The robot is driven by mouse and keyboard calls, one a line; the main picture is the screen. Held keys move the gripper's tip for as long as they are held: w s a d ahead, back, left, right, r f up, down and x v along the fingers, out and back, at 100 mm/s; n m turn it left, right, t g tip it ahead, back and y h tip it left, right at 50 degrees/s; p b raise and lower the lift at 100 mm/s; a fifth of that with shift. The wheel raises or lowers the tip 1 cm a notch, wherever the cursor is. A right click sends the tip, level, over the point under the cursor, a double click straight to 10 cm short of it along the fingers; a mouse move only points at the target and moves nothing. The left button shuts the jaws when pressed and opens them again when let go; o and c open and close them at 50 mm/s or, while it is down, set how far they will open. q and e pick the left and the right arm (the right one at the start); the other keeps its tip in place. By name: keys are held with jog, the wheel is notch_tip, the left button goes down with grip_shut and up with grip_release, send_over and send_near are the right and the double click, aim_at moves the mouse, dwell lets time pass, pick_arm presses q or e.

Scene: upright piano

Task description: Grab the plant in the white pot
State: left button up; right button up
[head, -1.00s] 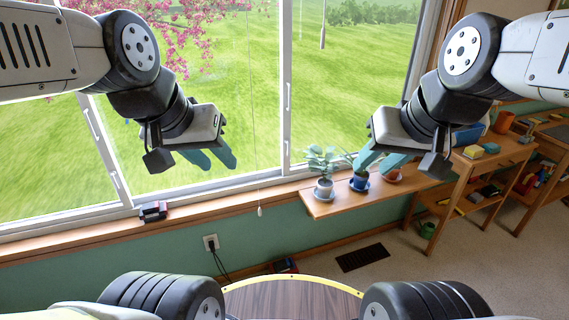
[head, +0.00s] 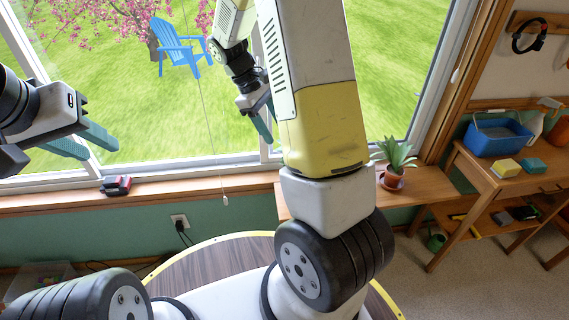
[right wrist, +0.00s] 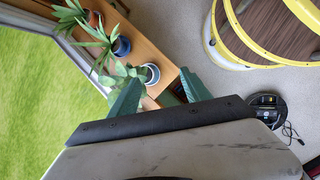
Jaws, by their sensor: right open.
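The plant in the white pot (right wrist: 152,74) shows in the right wrist view, at the near end of a wooden shelf. Its broad pale-green leaves (right wrist: 128,78) spread left of the pot, near the left fingertip. My right gripper (right wrist: 158,88) is open and empty, its teal fingers on either side of this plant in the picture; I cannot tell the distance. In the head view my right gripper (head: 267,118) is near the window, and my right arm hides the white pot. My left gripper (head: 92,142) is open and empty at the left, before the window.
A blue pot with a spiky plant (right wrist: 121,46) stands beside the white one, then a terracotta pot (head: 391,181). The shelf (head: 430,186) juts from the window sill. A side table (head: 480,175) with a blue bin (head: 497,137) stands right. A red-black object (head: 116,185) lies on the sill.

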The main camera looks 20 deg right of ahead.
jog(key=w+d+f+n+h, duration=0.2)
jog(key=f+n+h, duration=0.2)
jog(key=f, duration=0.5)
jog(key=w+d+f+n+t+h, duration=0.1)
jog(key=f+n+h, duration=0.4)
jog(key=f, duration=0.5)
jog(key=w+d+f+n+t+h, duration=0.1)
jog(key=w+d+f+n+h, duration=0.3)
jog(key=f, duration=0.6)
jog(key=shift+d+f+n+h, duration=0.25)
jog(key=shift+d+n+h, duration=0.15)
jog(key=shift+d+n, duration=0.2)
jog(key=d, duration=0.5)
jog(key=shift+w+r, duration=0.1)
jog(key=shift+w, duration=0.2)
grip_shut()
